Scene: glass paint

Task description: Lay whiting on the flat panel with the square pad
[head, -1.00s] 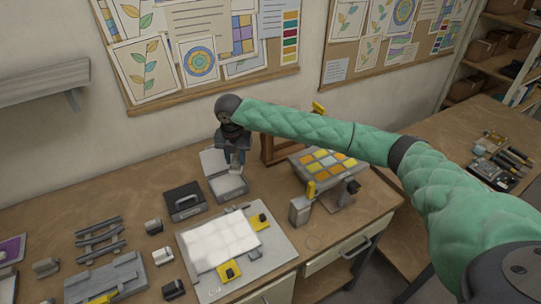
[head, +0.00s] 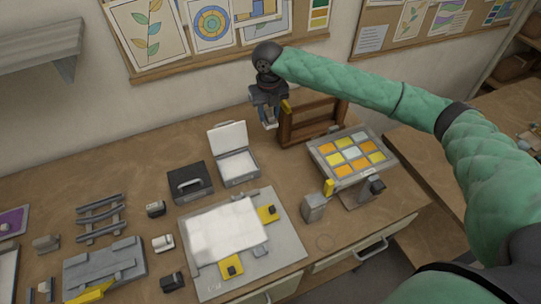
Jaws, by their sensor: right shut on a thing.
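The flat panel (head: 222,229) is a pale, whitish sheet lying on a grey board (head: 285,246) with yellow-and-black clamps at its edges. My right gripper (head: 269,119) is shut on a small blue-grey thing, which seems to be the square pad; the jaws hide most of it. The gripper is in the air, behind and right of the panel. An open tin (head: 237,166) with a raised lid and a white inside, perhaps the whiting, stands left of and below the gripper in the picture. My left gripper is not in view.
A black case with a handle (head: 189,182) stands left of the tin. A wooden frame (head: 312,124) stands close right of my gripper. A tilted panel of coloured squares (head: 352,155) is on the right. Grey racks (head: 100,218) and small blocks fill the left.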

